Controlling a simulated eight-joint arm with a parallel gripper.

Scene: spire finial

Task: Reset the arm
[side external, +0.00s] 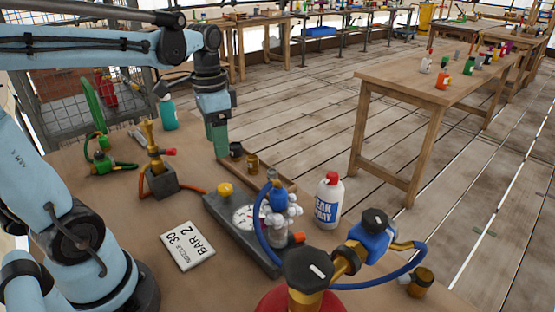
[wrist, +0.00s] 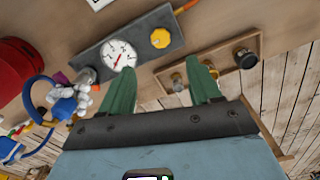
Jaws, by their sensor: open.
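My gripper (side external: 219,152) hangs from my arm above the far side of the bench, over the left end of a wooden tray (side external: 276,181). Its two green fingers are apart in the wrist view (wrist: 162,88), with nothing between them. The tray holds a dark fitting (side external: 236,150) and a brass fitting (side external: 252,164); part of the tray is hidden behind the fingers in the wrist view. The gauge block (side external: 222,208), with a yellow knob (side external: 225,188) and a white dial, lies in front of the tray. I cannot tell the exact height of the fingertips above the tray.
A brass torch on a dark block (side external: 160,182) and a teal bottle (side external: 168,114) stand left of my gripper. A white spray bottle (side external: 328,202), a blue-hosed regulator (side external: 370,240) and a small brass cup (side external: 421,282) are at right. A label card (side external: 187,246) lies in front.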

